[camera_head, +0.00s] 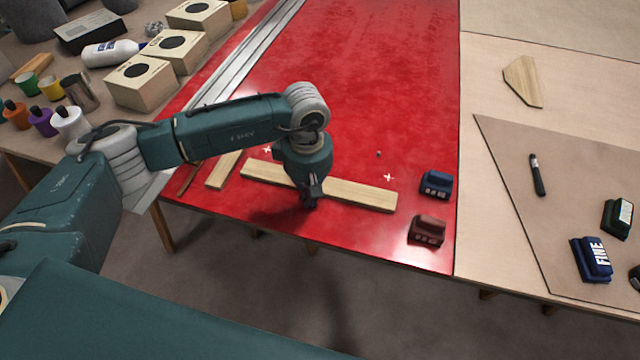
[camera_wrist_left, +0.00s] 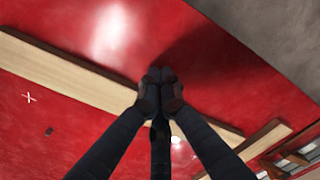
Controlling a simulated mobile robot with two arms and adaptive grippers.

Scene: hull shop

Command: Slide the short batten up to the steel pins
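A pale wooden batten (camera_head: 358,192) lies flat on the red table, roughly along its near edge. My left arm hides its middle in the head view; it also crosses the left wrist view (camera_wrist_left: 75,80). My left gripper (camera_head: 308,203) points down at the batten's near side, around its middle. Its fingertips (camera_wrist_left: 160,76) are together with nothing between them, low over the red surface. I cannot tell whether they touch the batten. One small steel pin (camera_head: 378,154) stands beyond the batten, apart from it, and shows in the left wrist view (camera_wrist_left: 48,131). My right gripper is out of view.
Another wooden strip (camera_head: 223,170) lies at the left, near the metal rail (camera_head: 235,80). White crosses mark the red table (camera_head: 440,90). A blue block (camera_head: 436,184) and a brown block (camera_head: 427,230) sit right of the batten. The red surface beyond is mostly clear.

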